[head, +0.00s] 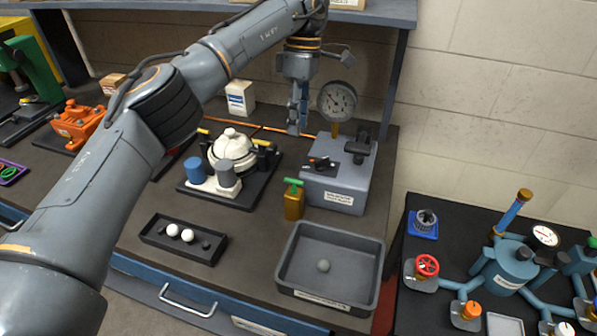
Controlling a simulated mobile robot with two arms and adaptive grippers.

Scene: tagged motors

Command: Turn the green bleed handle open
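A small brass-coloured valve (293,206) stands at the front left of a grey box with a pressure gauge. On its top is a green handle (294,182), seen as a short bar lying roughly left to right. My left gripper (298,130) points down from its arm, which comes in from the left. It appears above and behind the green handle, close to the left of the gauge (336,101), and apart from the handle. Its fingers are seen nearly edge-on, so I cannot tell whether they are open. My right gripper is not in view.
The grey box (337,188) carries black fittings on top. A grey tray (357,305) with a small ball stands in front. A white pump-like unit (231,150) and a black tray (158,239) with balls are left. Blue piping (505,272) with coloured knobs stands right. A shelf is overhead.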

